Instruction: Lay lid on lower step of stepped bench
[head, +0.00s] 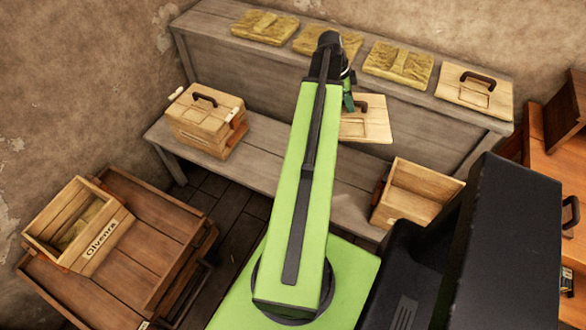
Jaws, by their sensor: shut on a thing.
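The lid (375,125) is a pale wooden board with a dark handle. My gripper (350,103) is at the lid's left part, by the handle, and is shut on the lid. My arm hides the lid's left edge and much of the gripper. The stepped bench is grey wood; its lower step (265,150) runs across the middle, below the upper step (225,28). The lid appears in front of the riser, above the back of the lower step. I cannot tell whether it touches the step.
A closed box (205,122) stands on the lower step at left, and an open box (418,190) at right. Another handled lid (474,90) and several yellowish slabs (398,63) lie on the upper step. A labelled open box (75,225) sits on a brown table (150,240) at left.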

